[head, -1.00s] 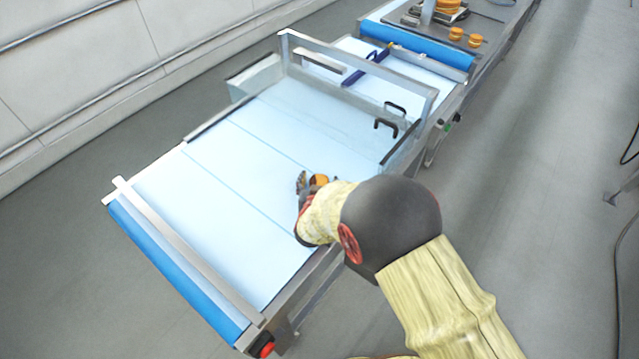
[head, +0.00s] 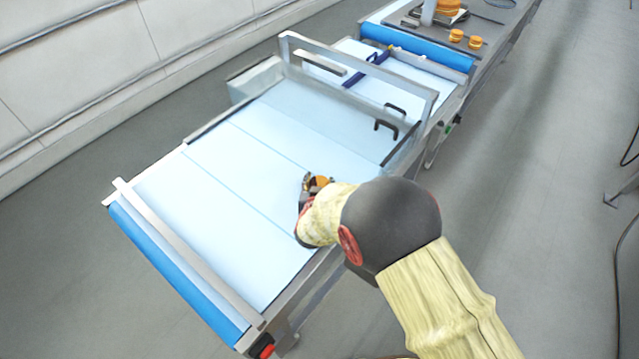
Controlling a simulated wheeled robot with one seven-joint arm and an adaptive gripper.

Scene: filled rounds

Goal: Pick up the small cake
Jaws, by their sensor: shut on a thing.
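The small cake (head: 321,182) is a round, orange-brown piece at the right part of the pale conveyor belt (head: 215,190). My gripper (head: 315,183) is at the cake, with its fingers around it, and is shut on it. The near side of the cake is hidden by my gripper and wrist. Whether the cake touches the belt or is just above it I cannot tell.
A metal frame with a clear guard (head: 360,75) and black handles (head: 390,117) stands over the belt just beyond my gripper. Several more orange-brown cakes (head: 456,36) sit at the far end. A red button (head: 266,351) is at the near corner. The belt to the left is clear.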

